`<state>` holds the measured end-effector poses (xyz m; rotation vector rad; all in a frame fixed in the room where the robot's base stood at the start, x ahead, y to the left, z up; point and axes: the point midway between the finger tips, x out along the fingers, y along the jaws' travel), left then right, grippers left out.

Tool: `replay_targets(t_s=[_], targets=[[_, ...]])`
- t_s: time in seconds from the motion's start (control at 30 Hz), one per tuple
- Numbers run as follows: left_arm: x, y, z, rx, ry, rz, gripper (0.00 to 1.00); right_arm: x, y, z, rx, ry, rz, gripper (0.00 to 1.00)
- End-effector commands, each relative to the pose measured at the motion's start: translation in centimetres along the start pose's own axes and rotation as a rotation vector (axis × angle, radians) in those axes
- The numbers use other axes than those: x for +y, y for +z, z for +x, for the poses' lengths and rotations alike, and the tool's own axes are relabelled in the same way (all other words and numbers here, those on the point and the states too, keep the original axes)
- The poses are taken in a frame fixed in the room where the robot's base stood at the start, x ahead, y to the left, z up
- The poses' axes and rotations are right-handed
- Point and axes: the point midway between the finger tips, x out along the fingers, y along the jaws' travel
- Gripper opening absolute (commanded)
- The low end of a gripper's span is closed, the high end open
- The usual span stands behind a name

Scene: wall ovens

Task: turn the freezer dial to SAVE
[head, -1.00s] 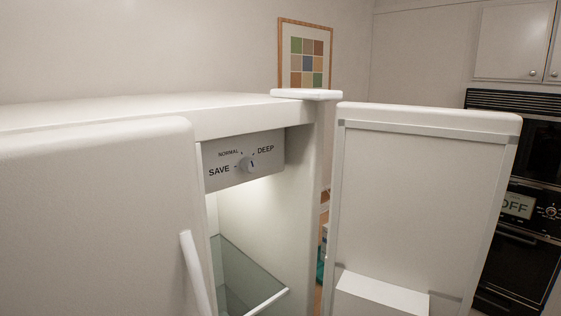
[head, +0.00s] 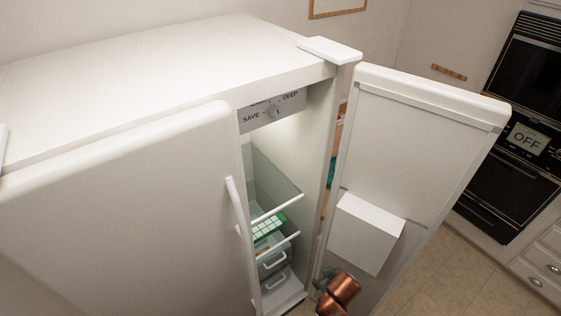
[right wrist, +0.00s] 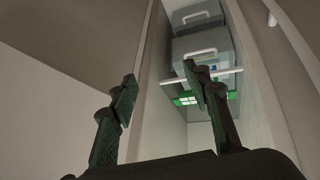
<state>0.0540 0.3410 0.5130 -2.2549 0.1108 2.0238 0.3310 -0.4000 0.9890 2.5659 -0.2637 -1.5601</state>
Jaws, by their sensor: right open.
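The freezer dial (head: 273,112) is a small light knob on a grey panel (head: 251,122) at the top of the open freezer compartment. SAVE is printed left of it and DEEP at upper right. The dial is too small to read its setting surely. My right arm shows at the bottom of the head view, below the dial and in front of the open door; its gripper is mostly hidden there. In the right wrist view my right gripper (right wrist: 160,75) is open and empty, its fingers apart before the compartment. The dial is not in that view. My left gripper is out of view.
The freezer door (head: 410,140) stands open at the right, with a white bin (head: 365,233) on its inside. A closed door (head: 120,210) with a handle is at left. Shelves and drawers (head: 275,262) fill the lower compartment. Wall ovens (head: 515,150) stand far right.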

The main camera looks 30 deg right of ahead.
Motion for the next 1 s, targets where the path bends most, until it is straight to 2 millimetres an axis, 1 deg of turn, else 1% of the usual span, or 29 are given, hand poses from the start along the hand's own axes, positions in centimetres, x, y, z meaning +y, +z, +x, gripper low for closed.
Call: replay_targets(t_s=[0.03, 0.1, 0.17, 0.2, 0.37, 0.4, 0.47, 0.5, 0.57, 0.6, 0.67, 0.7, 0.77, 0.8, 0.87, 0.9, 1.0], targets=[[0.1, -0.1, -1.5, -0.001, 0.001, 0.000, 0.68, 1.1, -2.5, -3.2, 0.041, 0.019, 0.002, 0.44], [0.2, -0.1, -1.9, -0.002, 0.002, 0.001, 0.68, 2.2, -5.0, -5.3, 0.093, 0.048, 0.015, 0.44], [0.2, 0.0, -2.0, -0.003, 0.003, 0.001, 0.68, 2.9, -6.9, -6.3, 0.137, 0.067, 0.026, 0.44], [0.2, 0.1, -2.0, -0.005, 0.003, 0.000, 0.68, 3.4, -8.1, -6.8, 0.168, 0.080, 0.032, 0.44], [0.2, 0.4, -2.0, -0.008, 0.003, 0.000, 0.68, 4.9, -13.4, -8.7, 0.304, 0.121, 0.057, 0.44], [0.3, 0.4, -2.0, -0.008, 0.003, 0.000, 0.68, 5.2, -14.9, -9.2, 0.343, 0.129, 0.062, 0.44], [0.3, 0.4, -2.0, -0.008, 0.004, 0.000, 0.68, 5.7, -17.1, -10.0, 0.402, 0.138, 0.069, 0.44], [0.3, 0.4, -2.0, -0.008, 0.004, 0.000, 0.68, 6.0, -18.6, -10.7, 0.445, 0.142, 0.073, 0.44], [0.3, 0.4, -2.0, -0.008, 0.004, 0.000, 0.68, 6.3, -21.1, -11.9, 0.516, 0.144, 0.078, 0.44], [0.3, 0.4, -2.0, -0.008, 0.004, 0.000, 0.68, 6.5, -22.9, -12.9, 0.567, 0.142, 0.080, 0.44], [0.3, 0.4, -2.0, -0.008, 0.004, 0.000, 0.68, 6.7, -25.7, -14.5, 0.648, 0.134, 0.081, 0.44], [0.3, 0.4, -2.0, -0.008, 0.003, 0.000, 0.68, 6.7, -27.4, -15.7, 0.700, 0.123, 0.080, 0.44], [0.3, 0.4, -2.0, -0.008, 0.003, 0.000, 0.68, 6.7, -29.9, -17.6, 0.776, 0.105, 0.077, 0.44], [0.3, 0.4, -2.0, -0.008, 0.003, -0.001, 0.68, 6.7, -31.5, -18.8, 0.823, 0.088, 0.073, 0.44], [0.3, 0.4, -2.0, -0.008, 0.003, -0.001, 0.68, 6.5, -33.6, -20.7, 0.888, 0.060, 0.065, 0.44], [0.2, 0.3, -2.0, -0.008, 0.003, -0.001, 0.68, 6.4, -34.9, -22.1, 0.928, 0.039, 0.057, 0.44], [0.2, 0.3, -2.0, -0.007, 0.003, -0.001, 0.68, 6.1, -37.6, -25.2, 1.011, -0.015, 0.033, 0.44]])
